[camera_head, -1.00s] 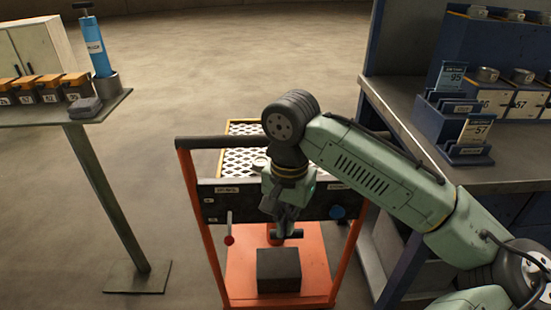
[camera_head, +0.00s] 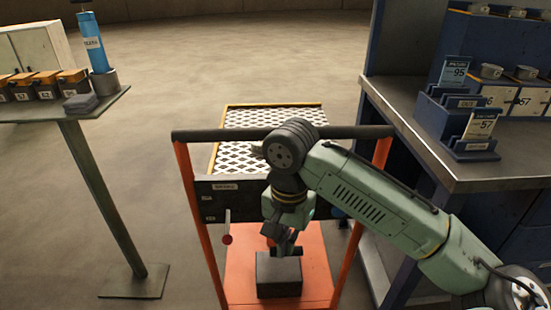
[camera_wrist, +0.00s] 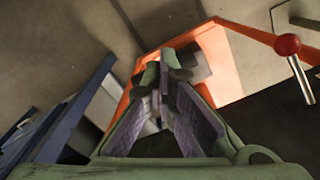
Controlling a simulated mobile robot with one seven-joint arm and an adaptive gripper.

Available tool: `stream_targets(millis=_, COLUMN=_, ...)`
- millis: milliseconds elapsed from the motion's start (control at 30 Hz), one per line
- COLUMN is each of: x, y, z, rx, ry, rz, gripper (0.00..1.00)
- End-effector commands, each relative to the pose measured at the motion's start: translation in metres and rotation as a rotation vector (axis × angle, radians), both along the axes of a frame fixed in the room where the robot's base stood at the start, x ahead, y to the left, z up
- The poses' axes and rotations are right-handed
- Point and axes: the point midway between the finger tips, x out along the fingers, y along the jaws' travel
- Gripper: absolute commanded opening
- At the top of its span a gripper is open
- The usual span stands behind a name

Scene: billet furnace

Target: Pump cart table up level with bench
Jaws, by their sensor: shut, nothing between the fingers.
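The cart has an orange frame (camera_head: 199,232), a black push bar (camera_head: 222,135) and a perforated, yellow-edged table (camera_head: 270,118). The table looks lower than the steel bench top (camera_head: 404,108) on the right; the exact gap is hard to judge. My gripper (camera_head: 284,248) is shut and empty, pointing down just above or against a dark block (camera_head: 279,277) low on the cart's orange base. I cannot tell whether it touches. The gripper hides whatever lies directly behind it. In the wrist view, its fingers (camera_wrist: 167,85) point toward the orange base.
A red-knobbed lever (camera_head: 227,238) hangs at the cart's left; its knob also shows in the wrist view (camera_wrist: 287,44). A stand (camera_head: 105,103) at left carries a blue cylinder (camera_head: 93,44) and small boxes. Sign holders (camera_head: 470,132) stand on the bench. Floor behind the cart is clear.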

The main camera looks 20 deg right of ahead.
Motion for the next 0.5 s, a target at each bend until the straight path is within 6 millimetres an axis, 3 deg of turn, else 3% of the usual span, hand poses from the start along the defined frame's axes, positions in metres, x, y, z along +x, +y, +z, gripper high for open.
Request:
stream_targets(millis=267, x=0.000, y=0.000, z=0.004, rx=0.000, ry=0.003, rz=0.002, gripper=0.00)
stream_targets(millis=500, x=0.002, y=0.000, z=0.029, rx=0.000, ry=0.001, rz=0.001, gripper=0.00)
